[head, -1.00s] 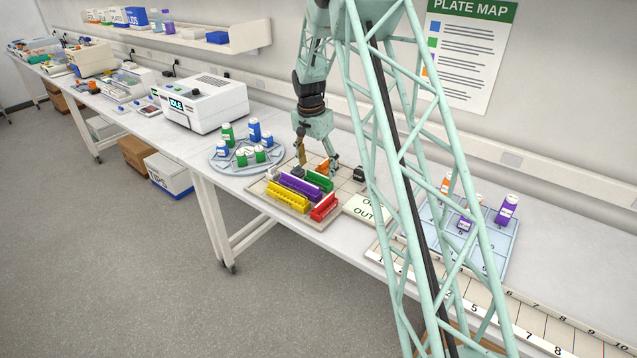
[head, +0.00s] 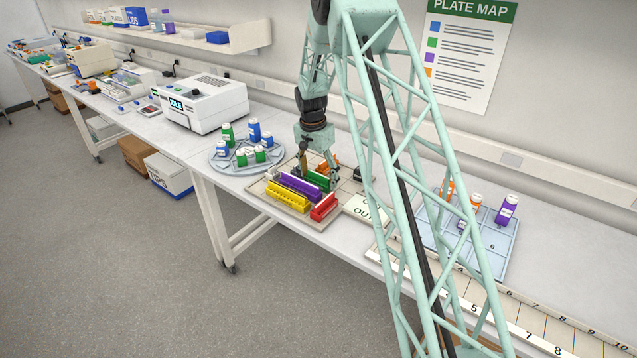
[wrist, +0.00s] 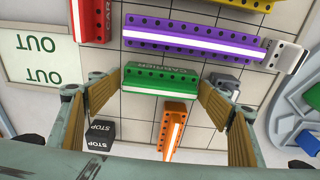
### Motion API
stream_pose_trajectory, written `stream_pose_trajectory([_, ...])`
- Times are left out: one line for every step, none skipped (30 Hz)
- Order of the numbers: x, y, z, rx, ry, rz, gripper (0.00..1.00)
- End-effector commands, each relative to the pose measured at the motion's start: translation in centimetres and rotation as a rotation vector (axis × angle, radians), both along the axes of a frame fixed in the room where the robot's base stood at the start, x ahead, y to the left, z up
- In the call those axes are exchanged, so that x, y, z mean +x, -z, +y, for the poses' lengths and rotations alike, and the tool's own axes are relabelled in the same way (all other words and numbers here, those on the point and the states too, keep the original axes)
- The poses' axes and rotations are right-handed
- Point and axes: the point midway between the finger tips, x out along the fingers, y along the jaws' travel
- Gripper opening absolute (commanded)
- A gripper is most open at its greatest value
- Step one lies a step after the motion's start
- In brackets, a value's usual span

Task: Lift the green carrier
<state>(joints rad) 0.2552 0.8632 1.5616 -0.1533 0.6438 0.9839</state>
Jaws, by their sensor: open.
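The green carrier (wrist: 160,82) lies on the gridded board (wrist: 240,20), between the purple carrier (wrist: 190,40) and the orange carrier (wrist: 174,126) in the wrist view. In the head view the green carrier (head: 317,180) is partly hidden by my gripper (head: 318,172). In the wrist view my gripper (wrist: 157,98) is open, with one finger near each end of the green carrier. Whether the fingers touch it I cannot tell.
Red (head: 324,207) and yellow (head: 288,197) carriers lie on the same board. A black STOP block (wrist: 101,132) and a small grey block (wrist: 224,84) are near the fingers. An OUT card (head: 366,208) is beside the board. A round rack with bottles (head: 221,166) stands left.

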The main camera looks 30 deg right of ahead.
Motion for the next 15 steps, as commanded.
stream_pose_trajectory([0.0,0.01,0.0,0.0,0.0,0.0,0.72])
stream_pose_trajectory([0.0,0.0,0.0,0.0,0.0,0.0,0.72])
stream_pose_trajectory([0.0,0.0,0.0,0.0,0.0,0.0,0.72])
stream_pose_trajectory([0.0,0.0,0.0,0.0,0.0,0.0,0.72])
stream_pose_trajectory([0.0,0.0,0.0,0.0,0.0,0.0,0.72])
stream_pose_trajectory([0.0,0.0,0.01,0.0,0.0,0.0,0.72])
stream_pose_trajectory([0.0,0.0,0.01,0.0,0.0,0.0,0.72])
stream_pose_trajectory([0.01,0.0,0.0,0.0,0.0,0.0,0.72])
stream_pose_trajectory([0.01,0.0,0.0,0.0,0.0,0.0,0.72])
stream_pose_trajectory([0.0,0.0,0.01,0.0,0.0,0.0,0.72])
stream_pose_trajectory([0.0,0.0,0.01,0.0,0.0,0.0,0.72])
stream_pose_trajectory([0.0,0.0,0.01,0.0,0.0,0.0,0.72])
stream_pose_trajectory([0.0,0.0,0.01,0.0,0.0,0.0,0.72])
stream_pose_trajectory([0.0,0.0,0.01,0.0,0.0,0.0,0.72])
stream_pose_trajectory([0.0,0.0,0.01,0.0,0.0,0.0,0.69])
